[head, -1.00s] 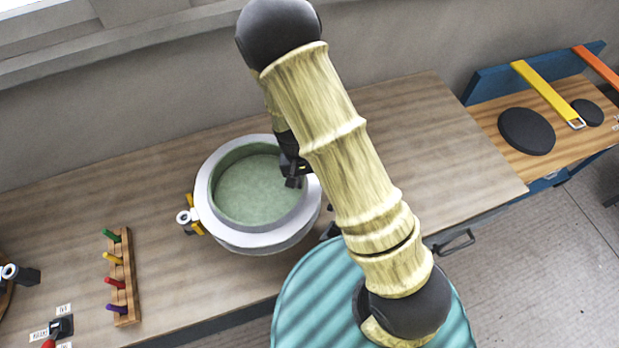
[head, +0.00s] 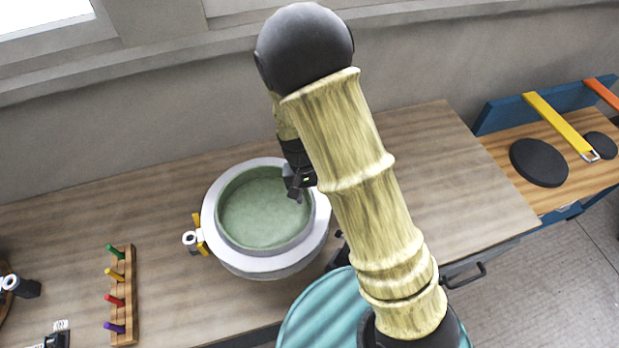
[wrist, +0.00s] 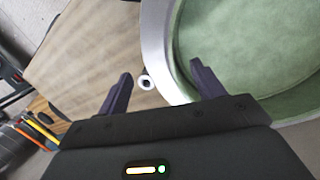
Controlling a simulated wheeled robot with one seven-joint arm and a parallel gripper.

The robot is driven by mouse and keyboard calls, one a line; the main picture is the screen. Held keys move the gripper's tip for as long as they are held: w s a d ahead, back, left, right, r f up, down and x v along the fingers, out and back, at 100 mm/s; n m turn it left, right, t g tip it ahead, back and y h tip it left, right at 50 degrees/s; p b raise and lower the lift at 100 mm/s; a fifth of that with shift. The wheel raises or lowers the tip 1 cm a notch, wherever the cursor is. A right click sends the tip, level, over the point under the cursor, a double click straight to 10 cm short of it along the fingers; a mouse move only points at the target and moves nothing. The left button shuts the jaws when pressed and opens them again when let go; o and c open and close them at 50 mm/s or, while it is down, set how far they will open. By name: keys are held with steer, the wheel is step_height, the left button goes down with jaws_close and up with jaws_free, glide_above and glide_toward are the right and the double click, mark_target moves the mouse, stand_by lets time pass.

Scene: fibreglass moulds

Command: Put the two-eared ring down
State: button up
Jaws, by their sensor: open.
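The pale grey-white ring (head: 210,215) lies around the green-lined round mould (head: 264,207) on the wooden bench; it also shows in the wrist view (wrist: 158,45). A yellow piece with a white-topped knob (head: 191,238) is at its left side, perhaps one ear. My gripper (head: 299,188) is over the ring's right side in the head view. In the wrist view my gripper (wrist: 163,88) has its two dark fingers spread, with nothing held between them. My arm hides part of the ring's right side, so a second ear cannot be made out.
A wooden rack with coloured pegs (head: 130,295) stands left of the mould. A teal round surface (head: 325,315) is at the front. A side bench with a black disc (head: 538,162) and a yellow strap (head: 560,125) is at the right. The bench right of my arm is clear.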

steer(key=b+v, duration=0.1)
steer(key=v, duration=0.6)
steer(key=shift+w+a, duration=0.1)
stand_by(0.4)
steer(key=s+d+r+t, duration=0.1)
steer(key=s+d+r, duration=0.1)
steer(key=d, duration=0.2)
steer(key=s+d+r+t+y, duration=0.1)
steer(key=s+d+r, duration=0.1)
steer(key=d, duration=0.3)
steer(key=s+d+r+t+y, duration=0.1)
steer(key=s+d+r, duration=0.1)
steer(key=d, duration=0.3)
steer(key=shift+s+r+n+t, duration=0.3)
steer(key=shift+s+r+t, duration=0.1)
steer(key=shift+s, duration=0.4)
